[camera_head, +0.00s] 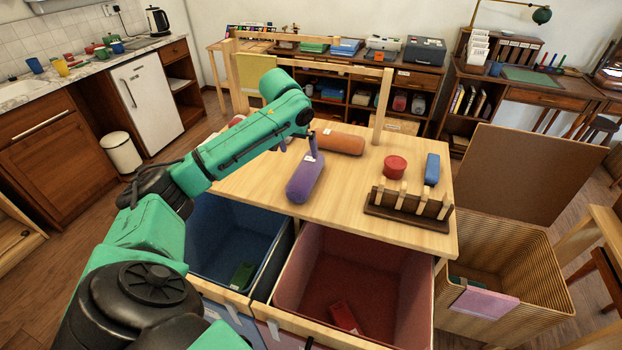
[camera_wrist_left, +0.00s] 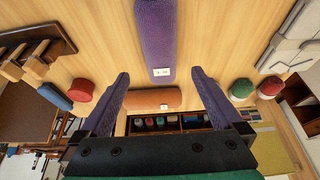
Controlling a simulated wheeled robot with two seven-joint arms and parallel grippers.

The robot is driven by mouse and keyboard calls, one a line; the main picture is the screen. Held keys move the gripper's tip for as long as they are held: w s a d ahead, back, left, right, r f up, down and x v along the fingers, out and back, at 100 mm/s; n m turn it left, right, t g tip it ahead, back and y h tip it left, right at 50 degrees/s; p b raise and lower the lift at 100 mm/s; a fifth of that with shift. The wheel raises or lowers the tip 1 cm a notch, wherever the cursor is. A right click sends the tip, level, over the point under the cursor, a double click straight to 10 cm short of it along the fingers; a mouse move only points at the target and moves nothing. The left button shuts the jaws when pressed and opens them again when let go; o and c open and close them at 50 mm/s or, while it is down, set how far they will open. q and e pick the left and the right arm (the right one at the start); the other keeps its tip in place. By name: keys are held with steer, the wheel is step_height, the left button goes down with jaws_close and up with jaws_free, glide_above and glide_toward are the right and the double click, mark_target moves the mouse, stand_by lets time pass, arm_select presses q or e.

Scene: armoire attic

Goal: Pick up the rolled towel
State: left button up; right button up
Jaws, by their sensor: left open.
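A purple rolled towel (camera_head: 306,182) lies on the wooden table (camera_head: 240,185), with a white tag near its far end. In the left wrist view the purple roll (camera_wrist_left: 155,35) lies just past the fingertips, lined up with the gap between them. An orange roll (camera_head: 338,142) lies crosswise behind it; it also shows in the wrist view (camera_wrist_left: 150,98). My left gripper (camera_head: 299,148) is over the purple roll's far end, open, with nothing between its fingers (camera_wrist_left: 160,73). The height gap is hard to judge. My right gripper is out of view.
A red cylinder (camera_head: 395,167), a blue block (camera_head: 432,169) and a pegged brown rack (camera_head: 408,210) stand on the table's right. A wooden frame (camera_head: 383,105) rises at the back. Blue (camera_head: 215,215) and red (camera_head: 300,265) bins sit at the front; a striped basket (camera_head: 545,270) stands right.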

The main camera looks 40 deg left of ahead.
mark_target(304, 170)
arm_select(q)
steer(key=p+x, duration=0.1)
steer(key=x, duration=1.3)
steer(key=shift+s+f+p, duration=0.1)
steer(key=shift+f+p, duration=0.1)
steer(key=shift+p, duration=0.2)
steer(key=shift+r, duration=0.1)
steer(key=c, duration=1.2)
step_height(304, 170, up, 20)
steer(key=b, duration=0.1)
